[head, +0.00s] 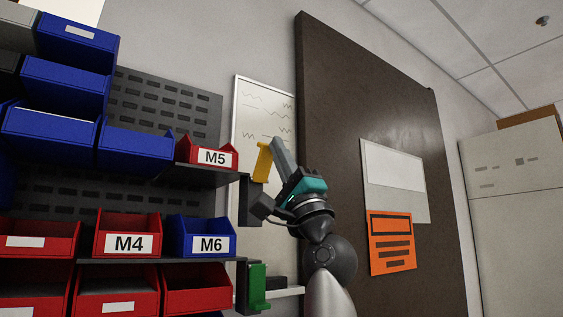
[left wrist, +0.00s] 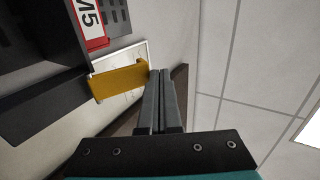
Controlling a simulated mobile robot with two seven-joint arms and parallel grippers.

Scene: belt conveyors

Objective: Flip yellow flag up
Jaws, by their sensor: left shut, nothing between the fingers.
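The yellow flag (head: 262,163) is a flat plate on a dark bracket (head: 247,192) at the right end of the upper shelf. In the head view it stands up, leaning slightly, with a small bent top. My left gripper (head: 277,143) is just right of the flag, its grey fingers shut with nothing between them. In the left wrist view the flag (left wrist: 120,82) lies left of the shut fingertips (left wrist: 161,75), close to them; I cannot tell whether they touch. My right gripper is in neither view.
A green flag (head: 258,287) hangs on a bracket at the lower shelf's end. Red and blue bins, labelled M5 (head: 208,155), M4 (head: 127,234) and M6 (head: 200,237), fill the shelves at left. A whiteboard (head: 245,118) and a brown door (head: 375,120) stand behind my arm.

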